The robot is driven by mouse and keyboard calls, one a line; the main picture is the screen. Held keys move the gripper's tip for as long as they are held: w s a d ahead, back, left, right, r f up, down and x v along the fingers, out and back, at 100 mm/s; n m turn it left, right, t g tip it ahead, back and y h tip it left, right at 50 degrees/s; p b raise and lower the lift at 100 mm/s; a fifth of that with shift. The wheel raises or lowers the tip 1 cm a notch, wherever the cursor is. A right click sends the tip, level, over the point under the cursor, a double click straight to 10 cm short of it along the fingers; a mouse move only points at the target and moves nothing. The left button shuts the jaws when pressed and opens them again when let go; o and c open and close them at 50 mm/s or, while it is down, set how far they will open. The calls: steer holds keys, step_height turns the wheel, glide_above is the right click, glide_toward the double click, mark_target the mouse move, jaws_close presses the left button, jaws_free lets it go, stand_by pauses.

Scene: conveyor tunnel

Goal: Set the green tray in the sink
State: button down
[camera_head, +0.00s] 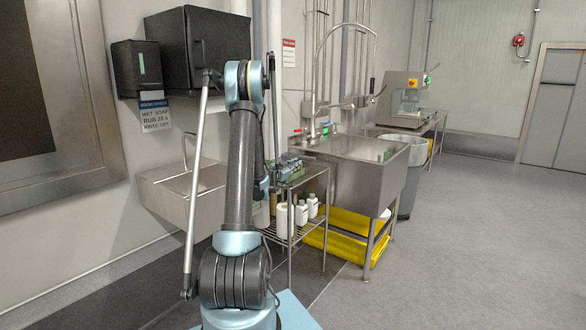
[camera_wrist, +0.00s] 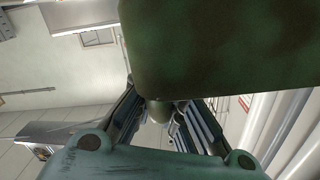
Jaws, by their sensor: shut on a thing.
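The green tray (camera_wrist: 225,45) fills the upper middle and right of the wrist view, very close to the camera. My gripper (camera_wrist: 163,108) is shut on it at the tray's near edge. In the head view, my arm hides much of the area by the shelf, and I cannot make out the tray there for sure. A large steel sink (camera_head: 345,172) on legs stands right of my arm, with a tall spray tap over it. A small green patch (camera_head: 388,154) shows at its right inner wall. A smaller steel hand basin (camera_head: 165,194) hangs on the wall to the left.
A wire shelf (camera_head: 294,182) with white bottles (camera_head: 300,212) stands between the basin and the large sink. Yellow items (camera_head: 345,246) lie under the large sink. A grey bin (camera_head: 413,188) stands behind it. The floor at the right is clear.

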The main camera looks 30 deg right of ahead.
steer(key=c, duration=1.7)
jaws_free()
